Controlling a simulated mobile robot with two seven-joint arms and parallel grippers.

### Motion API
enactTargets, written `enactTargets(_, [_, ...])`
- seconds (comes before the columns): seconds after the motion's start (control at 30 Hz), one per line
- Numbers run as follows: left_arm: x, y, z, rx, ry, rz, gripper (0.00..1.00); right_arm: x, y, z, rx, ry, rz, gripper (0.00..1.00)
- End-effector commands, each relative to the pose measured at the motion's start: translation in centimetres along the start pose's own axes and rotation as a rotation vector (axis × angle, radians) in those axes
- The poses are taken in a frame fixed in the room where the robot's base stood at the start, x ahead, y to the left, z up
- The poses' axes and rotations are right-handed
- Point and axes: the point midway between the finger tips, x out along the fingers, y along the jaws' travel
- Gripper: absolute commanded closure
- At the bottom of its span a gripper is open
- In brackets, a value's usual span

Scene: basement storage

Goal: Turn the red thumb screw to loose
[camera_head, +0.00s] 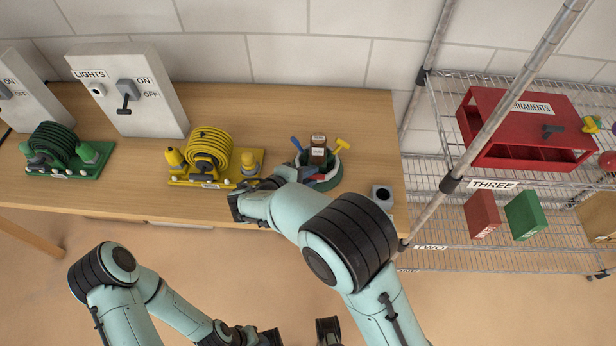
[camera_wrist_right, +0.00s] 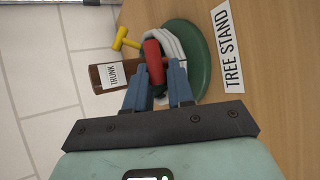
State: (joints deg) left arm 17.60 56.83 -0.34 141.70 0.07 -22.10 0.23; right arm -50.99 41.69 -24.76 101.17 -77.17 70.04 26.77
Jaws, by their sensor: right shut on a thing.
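The tree stand (camera_head: 328,184) stands near the table's front edge, with a green base and a pale ring (camera_wrist_right: 172,42) around a brown trunk (camera_head: 318,150). The trunk also shows in the right wrist view (camera_wrist_right: 107,78). The red thumb screw (camera_wrist_right: 152,52) sits at the ring's near side, between the fingertips of my right gripper (camera_wrist_right: 158,72), which is shut on it. In the head view my right wrist and hand cover part of the stand's left side. My left gripper is low in the head view, partly cut off by the bottom edge; its finger opening is unclear.
Yellow (camera_head: 342,145) and blue (camera_head: 296,143) thumb screws stick out of the stand. A yellow hose reel (camera_head: 208,147), a green hose reel (camera_head: 52,148) and a lights switch box (camera_head: 128,90) stand to the left. A small grey block (camera_head: 382,196) and wire shelves (camera_head: 500,258) are right.

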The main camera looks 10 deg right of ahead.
Motion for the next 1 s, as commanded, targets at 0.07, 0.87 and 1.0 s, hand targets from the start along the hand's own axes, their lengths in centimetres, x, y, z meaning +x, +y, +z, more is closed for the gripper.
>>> enactTargets(0.07, [0.31,-0.12,0.02,0.000,-0.001,0.000,0.57,0.18,0.05,0.11,-0.021,0.005,0.018,1.00])
enactTargets(0.87, [0.57,-0.21,0.03,-0.001,-0.002,-0.001,0.57,0.10,0.08,0.12,-0.058,0.020,0.042,0.54])
enactTargets(1.0, [0.57,-0.21,0.03,-0.001,-0.002,-0.001,0.57,0.04,0.00,0.08,-0.059,0.022,0.041,0.54])
